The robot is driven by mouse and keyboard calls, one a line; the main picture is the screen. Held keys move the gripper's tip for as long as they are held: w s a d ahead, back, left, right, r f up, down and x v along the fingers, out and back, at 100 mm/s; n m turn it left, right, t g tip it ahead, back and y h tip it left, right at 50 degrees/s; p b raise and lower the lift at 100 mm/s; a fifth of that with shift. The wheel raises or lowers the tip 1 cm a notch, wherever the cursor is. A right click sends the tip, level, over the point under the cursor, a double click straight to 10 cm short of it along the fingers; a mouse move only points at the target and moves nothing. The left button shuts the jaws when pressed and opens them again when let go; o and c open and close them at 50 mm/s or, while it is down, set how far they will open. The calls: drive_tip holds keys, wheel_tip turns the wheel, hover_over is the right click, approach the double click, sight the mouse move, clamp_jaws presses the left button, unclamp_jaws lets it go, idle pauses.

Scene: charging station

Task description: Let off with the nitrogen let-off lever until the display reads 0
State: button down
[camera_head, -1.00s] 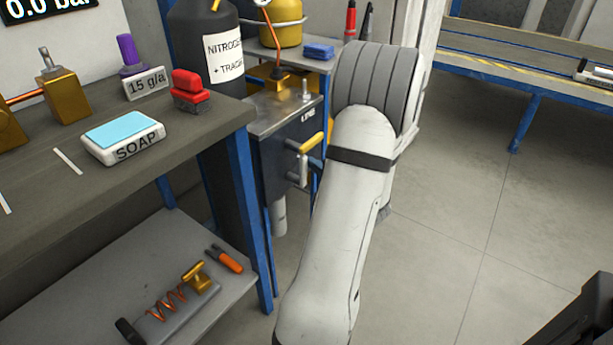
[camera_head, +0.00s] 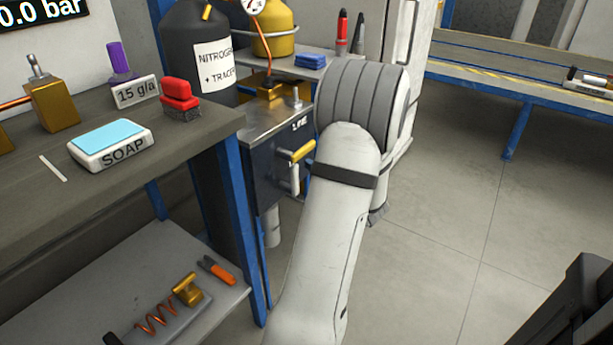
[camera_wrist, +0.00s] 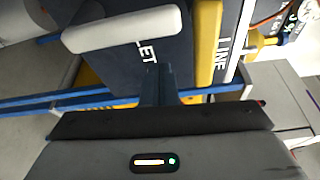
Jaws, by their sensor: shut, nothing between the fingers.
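The display (camera_head: 40,12) at the top left of the head view reads "0.0 bar"; its left end is cut off. A dark valve box (camera_head: 268,150) carries a yellow handle (camera_head: 303,150) and a white lever (camera_head: 295,181) below it. In the wrist view the white lever (camera_wrist: 125,28) lies across the top beside the partly covered letters "LET". The yellow handle (camera_wrist: 208,45) stands to its right, beside "LINE". My gripper (camera_wrist: 158,75) is shut and empty, in front of the box face and apart from the white lever in the picture. In the head view my arm hides it.
The nitrogen bottle (camera_head: 200,55) stands behind the box. The left bench (camera_head: 60,205) holds soap (camera_head: 110,145) and a red-handled brush (camera_head: 180,98); a lower shelf (camera_head: 215,310) holds tools. Open floor (camera_head: 440,230) lies to the right, before a blue-legged bench (camera_head: 520,125).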

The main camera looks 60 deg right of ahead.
drive_tip(key=p+v, duration=0.2)
drive_tip(key=v, duration=0.8)
drive_tip(key=shift+d+f+p, duration=0.2)
drive_tip(key=shift+d+p, duration=0.1)
drive_tip(key=shift+p, duration=0.05)
drive_tip(key=shift+s, duration=0.1)
